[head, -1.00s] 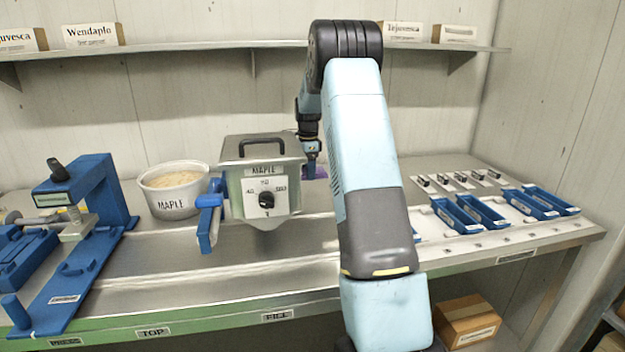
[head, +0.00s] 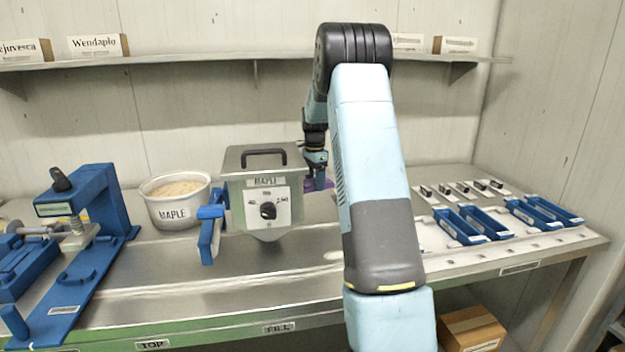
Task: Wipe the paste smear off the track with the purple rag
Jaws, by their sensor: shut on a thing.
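The purple rag (head: 327,184) shows only in part, just right of the maple kettle and behind my arm. My gripper (head: 319,182) points down and is shut on the rag, close above the bench behind the kettle's right side. The fingertips are small and partly covered. The track (head: 190,268) is the shiny metal strip along the front of the bench. A small pale patch (head: 333,255), which looks like the paste smear, lies on it right of the kettle and beside my arm. My arm may hide more of it.
The grey maple kettle (head: 240,205) with blue valve handle (head: 211,232) stands left of my gripper. A tub labelled maple (head: 174,213) and a blue press (head: 90,205) stand further left. Blue trays (head: 483,222) lie right. A shelf (head: 200,59) runs above.

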